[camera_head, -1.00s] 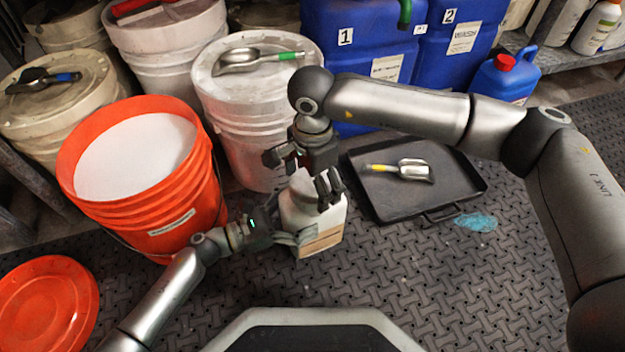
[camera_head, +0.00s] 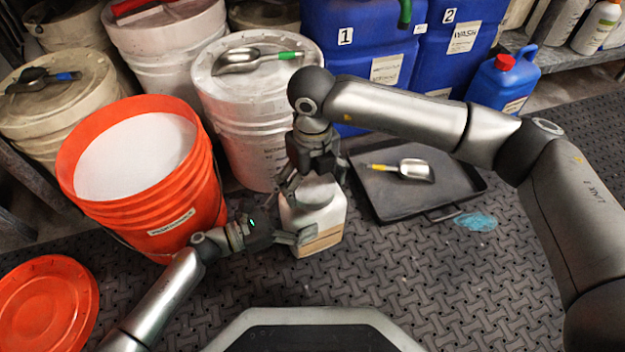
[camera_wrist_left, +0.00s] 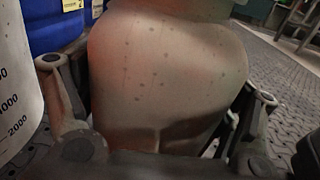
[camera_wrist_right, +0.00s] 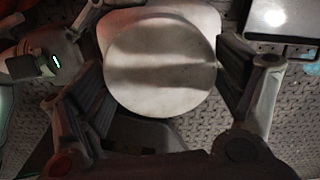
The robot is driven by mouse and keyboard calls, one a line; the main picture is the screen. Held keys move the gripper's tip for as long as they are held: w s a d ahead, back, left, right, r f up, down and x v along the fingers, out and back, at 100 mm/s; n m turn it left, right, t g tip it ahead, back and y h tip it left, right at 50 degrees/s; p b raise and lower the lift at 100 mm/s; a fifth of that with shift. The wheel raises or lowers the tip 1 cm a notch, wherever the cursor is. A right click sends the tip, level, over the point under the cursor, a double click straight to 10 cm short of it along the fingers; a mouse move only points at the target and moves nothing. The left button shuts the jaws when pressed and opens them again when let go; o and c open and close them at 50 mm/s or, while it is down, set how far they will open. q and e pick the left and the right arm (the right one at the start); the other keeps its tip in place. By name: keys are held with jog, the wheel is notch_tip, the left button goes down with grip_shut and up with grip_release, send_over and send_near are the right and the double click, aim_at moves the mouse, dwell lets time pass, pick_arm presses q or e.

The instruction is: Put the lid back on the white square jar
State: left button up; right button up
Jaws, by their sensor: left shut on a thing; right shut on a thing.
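The white square jar (camera_head: 322,217) stands upright on the floor mat, with a tan band low on its side. My left gripper (camera_head: 288,235) is shut on its body from the left; the jar (camera_wrist_left: 165,75) fills the left wrist view between the fingers. The round off-white lid (camera_wrist_right: 160,65) lies over the jar's top in the right wrist view, between the fingers of my right gripper (camera_head: 312,180). That gripper comes from above and is shut on the lid. The seam between lid and jar is hidden, so I cannot tell how fully it is seated.
An open orange bucket (camera_head: 198,205) of white powder stands left of the jar. Its orange lid (camera_head: 45,305) lies on the floor. A black tray (camera_head: 455,190) with a metal scoop (camera_head: 415,170) is to the right. A white bucket (camera_head: 255,120) stands behind. The front mat is clear.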

jog(key=m, duration=0.3)
jog(key=o, duration=0.9)
jog(key=shift+r, duration=2.25)
